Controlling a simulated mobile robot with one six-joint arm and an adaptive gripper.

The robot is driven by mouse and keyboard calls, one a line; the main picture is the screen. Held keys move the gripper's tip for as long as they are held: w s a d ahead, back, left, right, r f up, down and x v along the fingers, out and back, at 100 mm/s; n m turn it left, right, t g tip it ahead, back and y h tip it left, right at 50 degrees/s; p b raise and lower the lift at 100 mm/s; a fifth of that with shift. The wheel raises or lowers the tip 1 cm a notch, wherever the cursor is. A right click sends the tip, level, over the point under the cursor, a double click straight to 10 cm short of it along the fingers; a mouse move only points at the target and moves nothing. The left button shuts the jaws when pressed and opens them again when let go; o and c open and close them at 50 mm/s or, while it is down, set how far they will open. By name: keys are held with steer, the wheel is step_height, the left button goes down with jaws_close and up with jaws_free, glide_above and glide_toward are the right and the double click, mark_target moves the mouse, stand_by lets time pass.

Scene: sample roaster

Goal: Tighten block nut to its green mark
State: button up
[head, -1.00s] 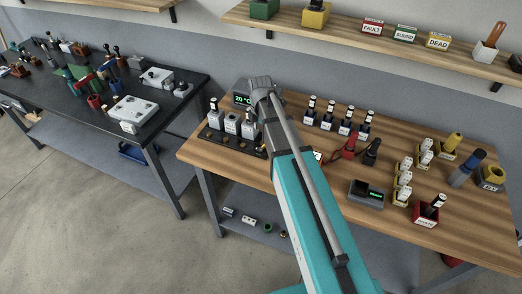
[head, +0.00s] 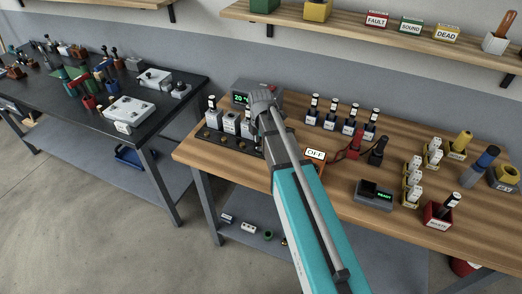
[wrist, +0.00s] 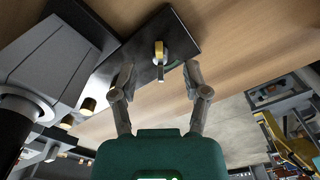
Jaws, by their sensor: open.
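In the wrist view a small brass-yellow piece (wrist: 158,48) with a grey stem stands on a dark plate (wrist: 182,28); it may be the block nut, but I cannot tell. In the head view, a dark strip (head: 213,140) with grey blocks (head: 230,122) lies at the left end of the wooden bench. My arm hides my fingers and part of the strip there.
A grey box with a green display (head: 241,99) stands behind the blocks. An OFF sign (head: 315,154) is right of my arm. Grey block bodies (wrist: 55,60) crowd the wrist view's left.

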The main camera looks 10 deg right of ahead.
mark_target(261, 148)
steer(key=shift+f+b, duration=0.7)
steer(key=shift+f, duration=0.35)
jaws_close()
